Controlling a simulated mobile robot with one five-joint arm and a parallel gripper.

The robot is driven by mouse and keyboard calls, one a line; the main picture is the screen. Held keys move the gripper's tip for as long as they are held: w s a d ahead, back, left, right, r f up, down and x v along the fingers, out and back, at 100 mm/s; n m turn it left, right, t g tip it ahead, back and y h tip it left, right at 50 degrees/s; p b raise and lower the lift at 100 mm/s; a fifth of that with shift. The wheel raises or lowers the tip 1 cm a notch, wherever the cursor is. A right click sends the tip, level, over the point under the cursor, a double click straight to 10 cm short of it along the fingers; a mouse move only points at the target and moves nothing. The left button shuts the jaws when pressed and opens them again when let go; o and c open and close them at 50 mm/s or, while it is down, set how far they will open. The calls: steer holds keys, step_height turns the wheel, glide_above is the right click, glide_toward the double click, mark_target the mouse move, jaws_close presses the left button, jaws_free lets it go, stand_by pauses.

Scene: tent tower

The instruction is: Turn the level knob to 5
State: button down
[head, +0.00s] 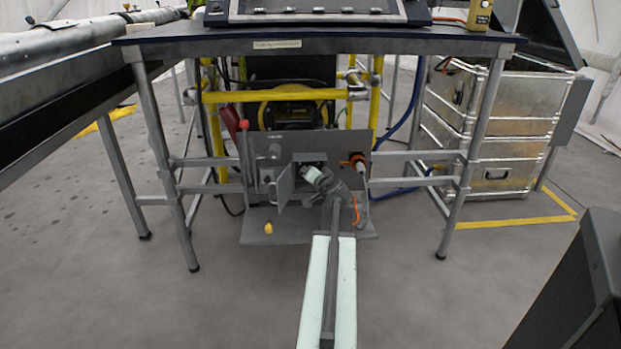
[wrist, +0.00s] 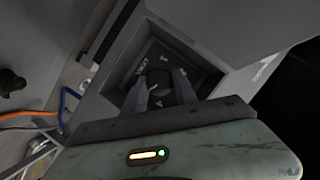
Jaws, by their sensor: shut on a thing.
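The level knob (wrist: 158,90) is a dark round knob with a pale pointer mark, set in a recessed box with small markings around it in the wrist view. My gripper (wrist: 160,93) has its fingers in the recess, one on each side of the knob, and is shut on it. In the head view my gripper (head: 312,174) reaches into the small open box (head: 309,158) on the grey panel (head: 346,141), and the knob is hidden there.
The box's open door (head: 285,187) stands left of my gripper. A yellow piece (head: 268,228) lies on the base plate. The table (head: 318,35) is above, and metal cases (head: 499,130) stand right.

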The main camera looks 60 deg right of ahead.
steer(key=shift+s+f+m+t+b, duration=0.15)
steer(key=shift+m+t+b, duration=0.2)
steer(key=shift+m, duration=0.25)
stand_by(0.3)
steer(key=c, duration=1)
jaws_free()
steer(key=p+v, duration=0.1)
steer(key=v, duration=0.6)
steer(key=shift+s, duration=0.35)
steer(key=shift+a, duration=0.15)
